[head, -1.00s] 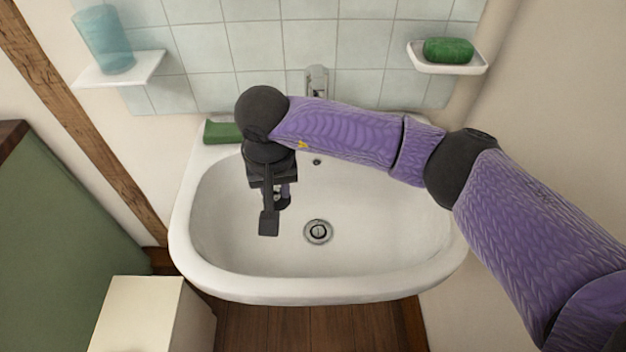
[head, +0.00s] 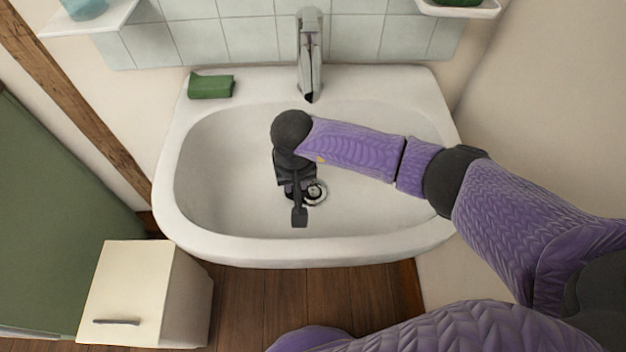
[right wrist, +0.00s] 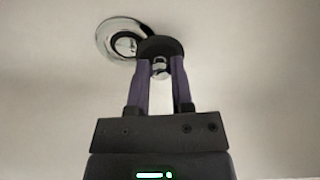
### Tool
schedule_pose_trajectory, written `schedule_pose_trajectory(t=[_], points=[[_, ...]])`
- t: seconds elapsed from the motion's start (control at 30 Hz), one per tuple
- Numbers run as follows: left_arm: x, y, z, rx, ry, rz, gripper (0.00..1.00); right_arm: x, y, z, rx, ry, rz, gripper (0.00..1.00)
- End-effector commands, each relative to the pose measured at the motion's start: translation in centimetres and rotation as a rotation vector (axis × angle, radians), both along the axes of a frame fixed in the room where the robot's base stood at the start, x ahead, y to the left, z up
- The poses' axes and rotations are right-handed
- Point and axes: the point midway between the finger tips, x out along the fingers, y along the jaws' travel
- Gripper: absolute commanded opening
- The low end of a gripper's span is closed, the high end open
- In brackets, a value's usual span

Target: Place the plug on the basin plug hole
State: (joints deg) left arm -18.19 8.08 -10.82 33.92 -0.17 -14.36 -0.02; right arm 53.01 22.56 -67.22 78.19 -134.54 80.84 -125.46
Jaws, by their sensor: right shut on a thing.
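The white basin (head: 220,150) has a round chrome plug hole (head: 318,192) in its floor. My right gripper (head: 300,195) is low inside the bowl, just left of the plug hole and partly covering it. In the right wrist view the gripper (right wrist: 160,72) is shut on the plug (right wrist: 159,47), a dark round disc with a small metal knob between the fingers. The disc overlaps the lower right of the chrome plug hole (right wrist: 108,36) in that view. I cannot tell whether it touches the hole's rim. My left gripper is not in view.
A chrome tap (head: 309,55) stands at the basin's back. A green block (head: 211,87) lies on the back left rim. Wall shelves are at both upper corners. A cream cabinet (head: 135,290) stands at front left. The rest of the bowl is clear.

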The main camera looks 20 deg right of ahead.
Motion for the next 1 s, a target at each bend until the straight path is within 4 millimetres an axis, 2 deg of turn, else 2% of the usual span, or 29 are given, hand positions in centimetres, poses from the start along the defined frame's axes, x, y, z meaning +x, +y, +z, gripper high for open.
schedule_pose_trajectory(t=[0.17,0.23,0.57,0.6,0.73,1.0], points=[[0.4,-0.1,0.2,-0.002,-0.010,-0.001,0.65,-0.4,-3.4,0.0,-0.003,0.000,-0.003,0.00],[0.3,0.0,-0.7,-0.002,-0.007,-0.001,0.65,-0.5,-3.3,-1.4,0.000,0.004,-0.001,0.00],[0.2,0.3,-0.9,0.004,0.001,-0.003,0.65,-0.4,-3.3,-1.7,-0.001,0.000,0.000,0.00],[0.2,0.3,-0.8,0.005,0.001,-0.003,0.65,-0.4,-3.3,-1.6,-0.001,0.000,0.000,0.34],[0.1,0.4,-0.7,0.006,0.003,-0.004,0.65,-0.4,-3.3,-1.5,-0.001,0.000,0.000,0.62],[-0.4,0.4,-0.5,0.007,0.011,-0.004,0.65,-0.4,-3.3,-1.4,-0.001,0.000,0.000,0.63]])
